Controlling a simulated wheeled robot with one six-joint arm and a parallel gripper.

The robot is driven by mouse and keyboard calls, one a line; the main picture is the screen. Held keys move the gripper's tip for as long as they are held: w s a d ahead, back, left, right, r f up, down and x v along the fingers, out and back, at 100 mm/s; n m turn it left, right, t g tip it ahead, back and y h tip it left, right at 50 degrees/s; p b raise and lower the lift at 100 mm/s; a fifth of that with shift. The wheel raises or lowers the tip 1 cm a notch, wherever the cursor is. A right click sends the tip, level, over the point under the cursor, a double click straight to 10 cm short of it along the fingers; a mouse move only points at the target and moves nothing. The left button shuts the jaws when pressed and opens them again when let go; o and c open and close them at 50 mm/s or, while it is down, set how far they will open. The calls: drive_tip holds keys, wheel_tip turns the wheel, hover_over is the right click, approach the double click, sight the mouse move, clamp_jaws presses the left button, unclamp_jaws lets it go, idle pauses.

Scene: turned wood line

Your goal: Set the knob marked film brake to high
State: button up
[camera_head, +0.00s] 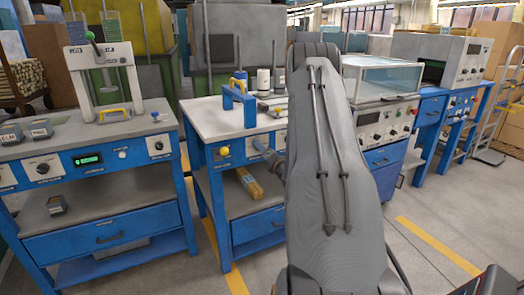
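I cannot read which control is marked film brake. The middle bench's front panel carries a yellow knob (223,151). The left bench's panel has a dark round knob (42,168) on a white plate and another knob (158,145) at its right end. The right-hand machine's panel has a small dark knob (376,137). My large grey arm link hides much of that panel's right part. Whether the gripper is open or touches anything is too small to tell.
A blue bracket with a yellow handle (238,88) stands on the middle bench top. A wooden block (249,184) lies on its lower shelf. The left bench bears a white press frame (103,80). The clear-lidded machine (378,75) stands right of my arm. Open floor lies at right.

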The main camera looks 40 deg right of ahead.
drive_tip(key=c, duration=1.1)
drive_tip(key=shift+o, duration=0.2)
